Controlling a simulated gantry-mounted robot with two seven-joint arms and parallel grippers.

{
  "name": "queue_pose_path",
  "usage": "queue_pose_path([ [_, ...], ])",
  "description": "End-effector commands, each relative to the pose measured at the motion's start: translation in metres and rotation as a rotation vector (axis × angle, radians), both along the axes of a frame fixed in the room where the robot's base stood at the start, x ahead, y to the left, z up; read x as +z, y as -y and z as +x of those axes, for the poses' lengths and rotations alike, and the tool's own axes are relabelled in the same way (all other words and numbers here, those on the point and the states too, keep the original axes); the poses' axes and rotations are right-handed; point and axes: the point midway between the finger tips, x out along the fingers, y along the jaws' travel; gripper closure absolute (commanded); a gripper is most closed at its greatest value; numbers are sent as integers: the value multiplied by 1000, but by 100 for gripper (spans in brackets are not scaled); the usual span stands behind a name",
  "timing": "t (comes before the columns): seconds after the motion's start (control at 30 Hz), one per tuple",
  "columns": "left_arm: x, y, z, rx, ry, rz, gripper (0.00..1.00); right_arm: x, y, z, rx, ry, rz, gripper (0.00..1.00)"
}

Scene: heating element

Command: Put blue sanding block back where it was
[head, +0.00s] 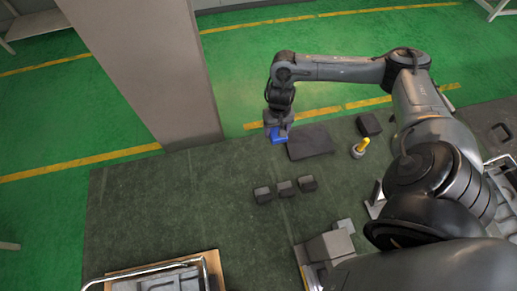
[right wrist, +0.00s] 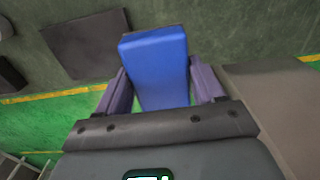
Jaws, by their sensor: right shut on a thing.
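The blue sanding block (head: 278,136) is in my right gripper (head: 277,129), near the far edge of the dark green mat in the head view. In the right wrist view the blue block (right wrist: 156,62) stands between the two fingers of the gripper (right wrist: 160,88), which is shut on it. A dark flat pad (head: 311,141) lies just right of the block in the head view; it also shows in the right wrist view (right wrist: 84,43). Whether the block touches the surface I cannot tell. My left gripper is not in view.
A grey pillar (head: 150,60) rises left of the right gripper. Several small dark blocks, such as this one (head: 285,188), sit mid-mat. A yellow-handled tool (head: 360,149) and a dark block (head: 369,124) are to the right.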

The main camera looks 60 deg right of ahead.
Motion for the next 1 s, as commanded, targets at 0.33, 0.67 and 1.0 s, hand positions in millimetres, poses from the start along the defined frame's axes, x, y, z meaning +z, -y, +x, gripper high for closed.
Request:
queue_pose_path([
  [0.33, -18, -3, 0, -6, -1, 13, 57, -39, 31, -55, -16, -4, -4, 60],
  [0.67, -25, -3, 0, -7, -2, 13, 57, -64, 23, -35, -20, 6, 6, 60],
  [1.0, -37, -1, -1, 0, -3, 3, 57, -103, 12, 30, -20, 4, 2, 60],
])
